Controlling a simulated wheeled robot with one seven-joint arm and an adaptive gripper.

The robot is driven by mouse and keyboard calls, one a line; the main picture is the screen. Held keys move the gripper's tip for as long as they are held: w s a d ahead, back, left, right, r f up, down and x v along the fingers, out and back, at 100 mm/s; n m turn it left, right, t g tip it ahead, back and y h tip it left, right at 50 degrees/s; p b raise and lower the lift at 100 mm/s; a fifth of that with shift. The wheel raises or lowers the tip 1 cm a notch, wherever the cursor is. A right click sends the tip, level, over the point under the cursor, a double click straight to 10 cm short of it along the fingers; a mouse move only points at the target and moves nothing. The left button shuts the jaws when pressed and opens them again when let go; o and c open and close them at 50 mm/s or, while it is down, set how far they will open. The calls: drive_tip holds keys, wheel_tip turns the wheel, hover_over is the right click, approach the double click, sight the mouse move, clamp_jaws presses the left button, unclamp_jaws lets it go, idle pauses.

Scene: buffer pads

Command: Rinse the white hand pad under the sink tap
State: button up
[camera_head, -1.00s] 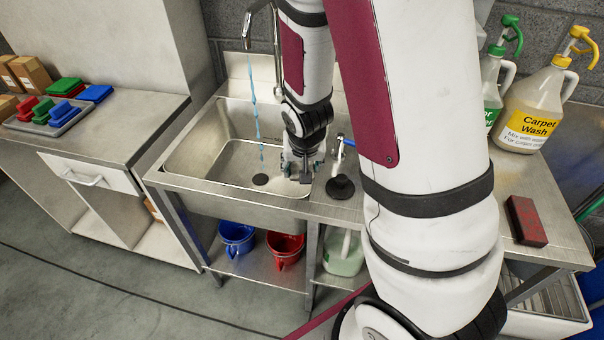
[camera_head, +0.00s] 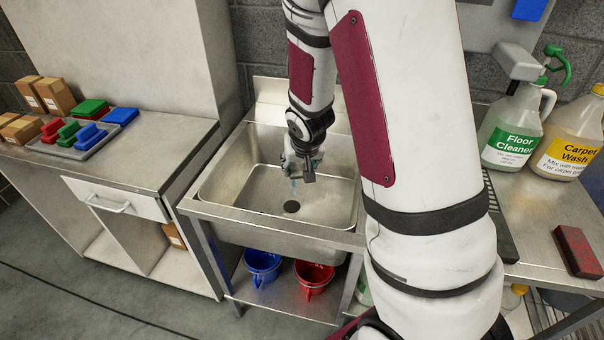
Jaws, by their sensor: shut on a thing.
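The steel sink (camera_head: 232,200) stands in the middle of the view, with its dark drain (camera_head: 292,206) in the basin floor. My gripper (camera_head: 300,174) hangs down over the basin, behind and slightly right of the drain in the picture. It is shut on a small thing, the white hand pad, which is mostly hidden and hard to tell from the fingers. A short bit of blue water (camera_head: 293,185) shows just below the gripper, above the drain. The tap and the upper stream are hidden behind my arm.
A counter (camera_head: 165,150) at left bears a grey tray (camera_head: 62,150) of coloured pads and several boxes. Floor Cleaner (camera_head: 513,140) and Carpet Wash (camera_head: 568,145) jugs and a red block (camera_head: 577,252) stand at right. Blue (camera_head: 262,267) and red (camera_head: 313,278) buckets sit below the sink.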

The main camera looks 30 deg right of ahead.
drive_tip(key=shift+w+d, duration=0.5)
drive_tip(key=shift+w, duration=0.7)
drive_tip(key=shift+w+d, duration=0.55)
drive_tip(key=shift+w, duration=0.65)
drive_tip(key=shift+w+d, duration=0.5)
drive_tip(key=shift+w, duration=0.7)
idle(1.1)
drive_tip(key=s+a, duration=0.4)
drive_tip(key=s, duration=0.6)
drive_tip(key=shift+s+a+p, duration=0.2)
drive_tip(key=shift+s+p, duration=0.1)
drive_tip(key=shift+p, duration=0.15)
drive_tip(key=w+a+n, duration=0.1)
drive_tip(key=a, duration=0.2)
drive_tip(key=w+a+f+n+y, duration=0.1)
drive_tip(key=a+n, duration=0.1)
drive_tip(key=a, duration=0.2)
drive_tip(key=w+a+f+n+y, duration=0.1)
drive_tip(key=a, duration=0.3)
drive_tip(key=shift+w+a, duration=0.2)
